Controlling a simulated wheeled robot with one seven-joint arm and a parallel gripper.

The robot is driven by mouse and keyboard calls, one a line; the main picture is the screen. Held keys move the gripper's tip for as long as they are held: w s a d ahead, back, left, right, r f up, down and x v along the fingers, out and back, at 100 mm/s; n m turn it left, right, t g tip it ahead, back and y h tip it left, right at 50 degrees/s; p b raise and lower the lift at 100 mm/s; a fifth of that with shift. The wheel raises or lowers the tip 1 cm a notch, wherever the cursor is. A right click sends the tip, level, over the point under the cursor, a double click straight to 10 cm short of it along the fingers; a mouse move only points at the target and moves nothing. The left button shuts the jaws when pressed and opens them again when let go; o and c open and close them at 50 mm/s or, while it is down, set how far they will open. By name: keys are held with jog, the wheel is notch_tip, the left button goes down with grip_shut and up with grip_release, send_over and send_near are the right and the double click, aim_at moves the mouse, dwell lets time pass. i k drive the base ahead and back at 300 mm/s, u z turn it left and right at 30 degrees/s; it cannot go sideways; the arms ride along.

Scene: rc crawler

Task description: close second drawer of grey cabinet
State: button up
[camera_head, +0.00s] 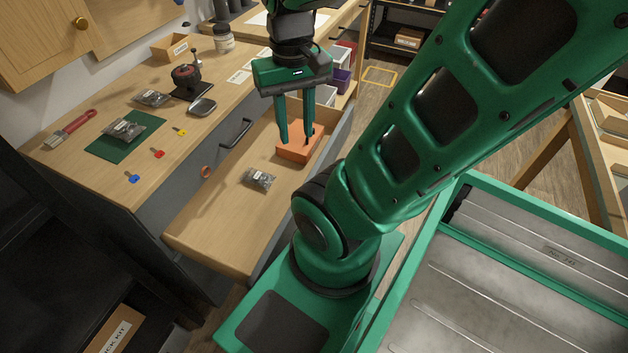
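The grey cabinet (165,172) stands under the wooden worktop on the left. One of its drawers (215,222) is pulled far out, with its wooden inside showing. It sits below a shut grey front with a dark handle (235,133). The open drawer's own grey front (335,142) faces right and is partly hidden by my arm. My gripper (297,138) points down over the drawer, its two fingers apart. The fingertips are at an orange block (299,150) in the drawer; whether they touch it I cannot tell.
A small bag of parts (260,178) also lies in the drawer. The worktop (110,90) holds a brush (70,131), a green mat (127,146), keys, a jar (223,38) and small items. My green arm and base fill the right side. Some floor shows behind the arm.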

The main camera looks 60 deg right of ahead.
aim_at(234, 228)
jog(key=z, duration=0.5)
jog(key=k, duration=1.1)
jog(key=z, duration=0.75)
jog(key=i, duration=1.25)
jog(key=z, duration=0.15)
jog(key=k, duration=1.05)
jog(key=u, duration=0.05)
